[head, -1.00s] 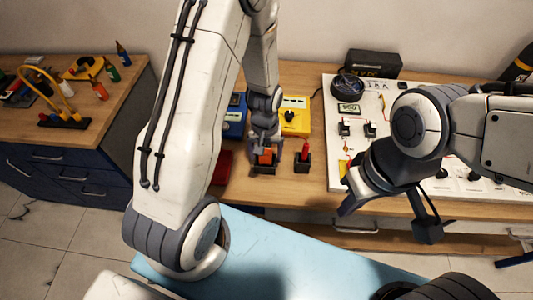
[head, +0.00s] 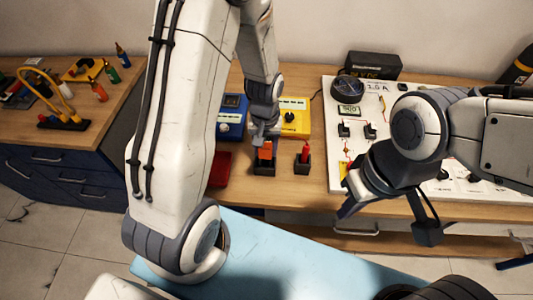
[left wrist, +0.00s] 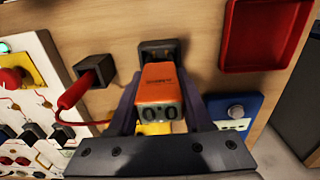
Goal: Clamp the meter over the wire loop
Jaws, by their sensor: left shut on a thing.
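The orange meter (head: 265,151) is in my left gripper (head: 265,140), just above a black holder (head: 264,168) on the bench. In the left wrist view the same meter (left wrist: 162,90) sits between the two fingers of my left gripper (left wrist: 160,100), its end with two dark round marks facing the camera. The holder (left wrist: 160,48) is behind it; whether the meter's lower end is fully clear of it is hidden. My right gripper (head: 385,195) is over the bench's front edge; its fingertips are unclear. On the white panel (head: 400,165), thin coloured wires show, but I cannot tell which forms the loop.
A red probe (head: 304,152) stands in a second black holder close right of the meter. A blue box (head: 232,118), a yellow meter box (head: 293,115) and a red tray (head: 220,169) are nearby. A yellow arch (head: 45,85) on a black base stands on the left bench.

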